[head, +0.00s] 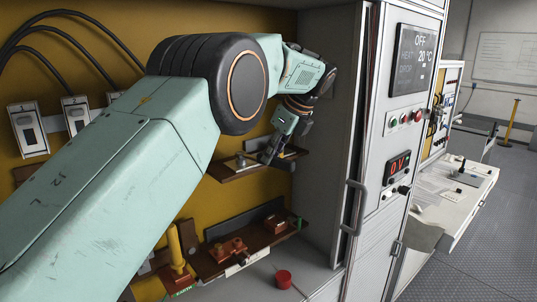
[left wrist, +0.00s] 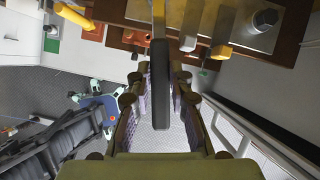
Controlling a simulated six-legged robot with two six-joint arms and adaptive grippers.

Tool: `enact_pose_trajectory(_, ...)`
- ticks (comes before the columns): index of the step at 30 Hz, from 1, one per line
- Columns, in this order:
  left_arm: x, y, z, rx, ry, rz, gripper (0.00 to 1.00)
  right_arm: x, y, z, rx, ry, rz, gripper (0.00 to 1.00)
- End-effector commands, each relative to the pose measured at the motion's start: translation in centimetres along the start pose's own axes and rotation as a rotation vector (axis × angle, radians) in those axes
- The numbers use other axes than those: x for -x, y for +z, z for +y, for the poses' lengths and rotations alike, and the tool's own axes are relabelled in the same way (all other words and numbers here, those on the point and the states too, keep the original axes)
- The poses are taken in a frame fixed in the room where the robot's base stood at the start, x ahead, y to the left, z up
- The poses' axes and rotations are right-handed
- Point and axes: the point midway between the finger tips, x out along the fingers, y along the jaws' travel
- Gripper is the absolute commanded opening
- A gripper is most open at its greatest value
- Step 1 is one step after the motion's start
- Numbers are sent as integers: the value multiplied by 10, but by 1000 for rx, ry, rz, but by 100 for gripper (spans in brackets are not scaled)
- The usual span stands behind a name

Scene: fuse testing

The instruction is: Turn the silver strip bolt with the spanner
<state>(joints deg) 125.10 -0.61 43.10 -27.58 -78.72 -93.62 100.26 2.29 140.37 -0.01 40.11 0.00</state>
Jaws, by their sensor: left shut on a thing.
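My left gripper (head: 277,140) reaches down at the brown upper shelf (head: 232,174) inside the cabinet. In the left wrist view, its olive fingers (left wrist: 160,95) are shut on a long dark grey bar, which looks like the spanner (left wrist: 160,70). The spanner's far end, at the top of that view, is cut off. A dark round bolt head (left wrist: 265,19) sits on a silver metal strip (left wrist: 235,32) to the right of the spanner. A small bolt (head: 240,159) also shows on the shelf in the head view. I cannot tell whether the spanner touches any bolt.
A red round piece (head: 283,279) stands on the cabinet floor. The cabinet's side wall (head: 325,120) is close to the right of my gripper. Cabled sockets (head: 29,130) hang on the yellow back panel.

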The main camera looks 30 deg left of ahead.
Motion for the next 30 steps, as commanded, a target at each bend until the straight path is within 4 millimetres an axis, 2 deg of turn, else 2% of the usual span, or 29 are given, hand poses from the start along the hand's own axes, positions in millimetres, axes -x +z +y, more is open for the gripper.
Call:
enact_pose_trajectory(12,0,-2,-5,45,25,2,0,0,0,0,0,0,0,40)
enact_pose_trajectory(24,14,6,-5,46,21,0,0,0,0,0,0,0,0,40)
enact_pose_trajectory(30,14,6,-5,45,22,0,0,0,0,0,0,0,0,40)
